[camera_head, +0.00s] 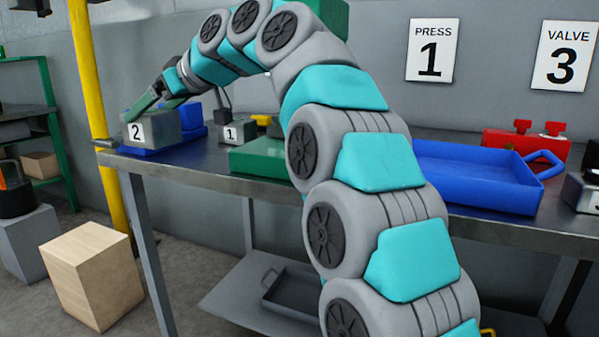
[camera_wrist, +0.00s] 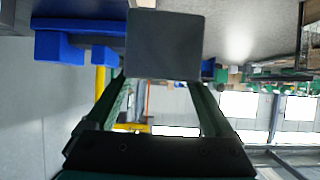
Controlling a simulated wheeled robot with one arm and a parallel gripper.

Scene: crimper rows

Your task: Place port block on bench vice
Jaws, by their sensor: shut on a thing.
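My gripper (camera_head: 146,106) is at the far left end of the bench. It is shut on a plain grey block, which I take as the port block (camera_wrist: 166,44); the block stands between the two fingertips in the wrist view.
A grey piece marked 1 (camera_head: 233,132) and a green block (camera_head: 258,158) stand to the right on the bench (camera_head: 205,168). A blue tray (camera_head: 470,178) and a red item (camera_head: 525,140) lie further right. A yellow post (camera_head: 88,70) rises by the bench's left end.

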